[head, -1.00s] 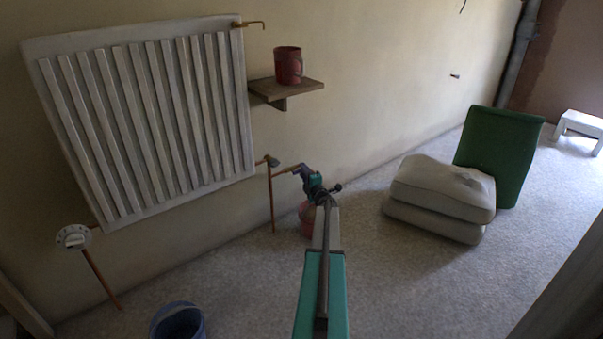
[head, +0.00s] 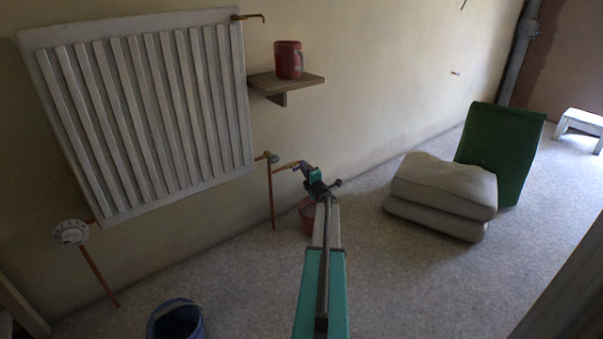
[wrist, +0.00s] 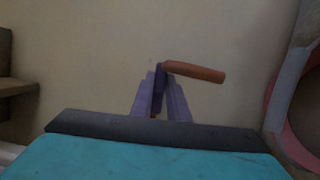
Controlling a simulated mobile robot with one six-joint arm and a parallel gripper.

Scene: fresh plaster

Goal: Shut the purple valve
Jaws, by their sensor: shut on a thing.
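The purple valve (wrist: 159,80) shows in the wrist view at the end of a short copper pipe (wrist: 195,72). Its purple handle lies between the two pale purple-grey fingers of my gripper (wrist: 160,95), which is shut on it. In this view the handle points toward my gripper, across the line of the pipe. In the head view my gripper (head: 305,171) is at the pipe stub low on the wall, right of the radiator. There my wrist hides most of the valve.
The radiator (head: 140,115) hangs on the wall at the left, with a white dial (head: 70,232) below it. A shelf (head: 300,82) holds a red mug (head: 288,60). A reddish bucket (head: 306,215) stands under my wrist, a blue bucket (head: 175,318) in front. Cushions (head: 445,190) lie right.

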